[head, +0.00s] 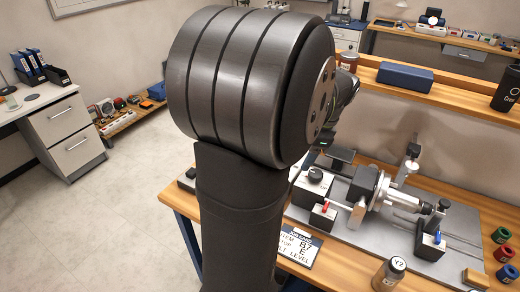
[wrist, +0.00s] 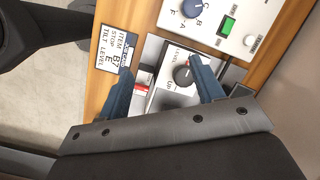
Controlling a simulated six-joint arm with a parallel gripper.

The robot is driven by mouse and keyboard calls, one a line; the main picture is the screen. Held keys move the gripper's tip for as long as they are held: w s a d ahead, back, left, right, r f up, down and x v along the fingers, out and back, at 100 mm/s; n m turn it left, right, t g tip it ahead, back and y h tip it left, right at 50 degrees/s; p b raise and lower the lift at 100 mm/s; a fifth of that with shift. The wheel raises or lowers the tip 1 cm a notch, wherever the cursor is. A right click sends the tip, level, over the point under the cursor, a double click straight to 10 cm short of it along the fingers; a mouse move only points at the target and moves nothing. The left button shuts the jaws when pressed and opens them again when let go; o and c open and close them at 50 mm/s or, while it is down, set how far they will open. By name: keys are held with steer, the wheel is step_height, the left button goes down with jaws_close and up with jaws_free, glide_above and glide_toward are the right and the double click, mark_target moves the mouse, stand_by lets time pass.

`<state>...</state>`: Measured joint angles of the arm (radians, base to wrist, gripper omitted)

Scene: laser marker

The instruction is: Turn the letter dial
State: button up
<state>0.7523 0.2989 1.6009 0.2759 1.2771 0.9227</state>
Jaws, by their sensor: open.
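The letter dial (wrist: 190,8) is a grey-blue knob on a white panel (wrist: 235,28) at the top of the wrist view, with letters A, B, C and F around it. The picture's top edge cuts it off. My gripper (wrist: 160,63) is open and empty, its two blue fingers apart and below the letter dial in the picture. The head view does not clearly show the letter dial or my fingers; my arm covers that area.
The printed card (wrist: 113,45) reads B7, E, TILT, LEVEL; it also shows in the head view (head: 300,247). A green button (wrist: 228,26) sits on the letter panel.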

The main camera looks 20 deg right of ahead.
steer(key=w+m+t+y, duration=0.1)
steer(key=w+m, duration=0.4)
steer(key=w, duration=0.2)
steer(key=x, duration=1.7)
steer(key=shift+s+d+f, duration=0.25)
steer(key=shift+f, duration=0.15)
steer(key=c, duration=1)
